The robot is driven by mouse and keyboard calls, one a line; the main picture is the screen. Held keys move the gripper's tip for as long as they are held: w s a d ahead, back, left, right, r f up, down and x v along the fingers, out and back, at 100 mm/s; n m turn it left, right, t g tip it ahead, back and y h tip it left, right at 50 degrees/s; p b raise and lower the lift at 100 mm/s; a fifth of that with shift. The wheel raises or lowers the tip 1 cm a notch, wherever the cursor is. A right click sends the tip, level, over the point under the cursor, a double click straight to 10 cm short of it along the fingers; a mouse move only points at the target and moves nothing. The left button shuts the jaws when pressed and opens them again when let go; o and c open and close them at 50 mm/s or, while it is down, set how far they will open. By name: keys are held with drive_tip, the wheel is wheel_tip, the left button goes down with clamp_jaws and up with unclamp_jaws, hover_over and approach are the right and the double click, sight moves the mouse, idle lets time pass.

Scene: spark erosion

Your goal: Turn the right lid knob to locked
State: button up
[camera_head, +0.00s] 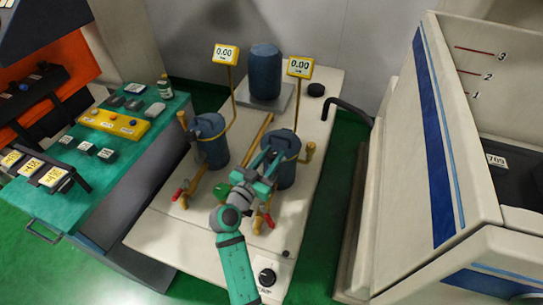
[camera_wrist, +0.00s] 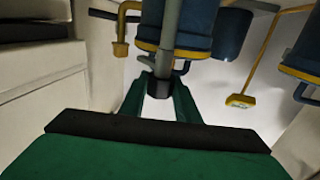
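The right blue canister (camera_head: 285,170) stands on the white bench, with yellow pipe fittings at its side. In the wrist view it shows at the top (camera_wrist: 193,30) with a yellow band, and a grey bar (camera_wrist: 170,35) runs across it. The dark right lid knob (camera_wrist: 160,87) is at the end of that bar. My gripper (camera_head: 268,165) is at the lid of the right canister. In the wrist view my green fingers (camera_wrist: 160,92) lie close on both sides of the knob and appear to touch it. The arm hides part of the canister in the head view.
A similar left blue canister (camera_head: 212,148) stands beside it. Two yellow 0.00 displays (camera_head: 300,67) stand on thin posts, and a blue cylinder (camera_head: 265,72) sits behind. Red-handled valves (camera_head: 179,194) are in front. A large white machine (camera_head: 420,150) is to the right.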

drive_tip(key=shift+n+t+y, duration=0.3)
drive_tip(key=shift+y, duration=0.1)
drive_tip(key=shift+s+n+y, duration=0.1)
drive_tip(key=shift+n+y, duration=0.3)
drive_tip(key=shift+y, duration=0.2)
drive_tip(key=shift+n+t+y, duration=0.7)
drive_tip(key=shift+n+y, duration=0.7)
drive_tip(key=shift+y, duration=0.7)
drive_tip(key=shift+n+y, duration=0.4)
drive_tip(key=shift+y, duration=0.2)
drive_tip(key=shift+n+g+y, duration=0.15)
drive_tip(key=shift+n+y, duration=0.85)
drive_tip(key=shift+y, duration=0.55)
drive_tip(key=shift+n+g+y, duration=0.15)
drive_tip(key=shift+n+y, duration=0.85)
drive_tip(key=shift+y, duration=0.55)
drive_tip(key=shift+f+n+g+y, duration=0.1)
drive_tip(key=shift+n+g+y, duration=0.6)
drive_tip(key=shift+n+y, duration=0.65)
drive_tip(key=o, duration=1)
drive_tip(key=shift+m+y, duration=0.25)
drive_tip(key=shift+o, duration=0.2)
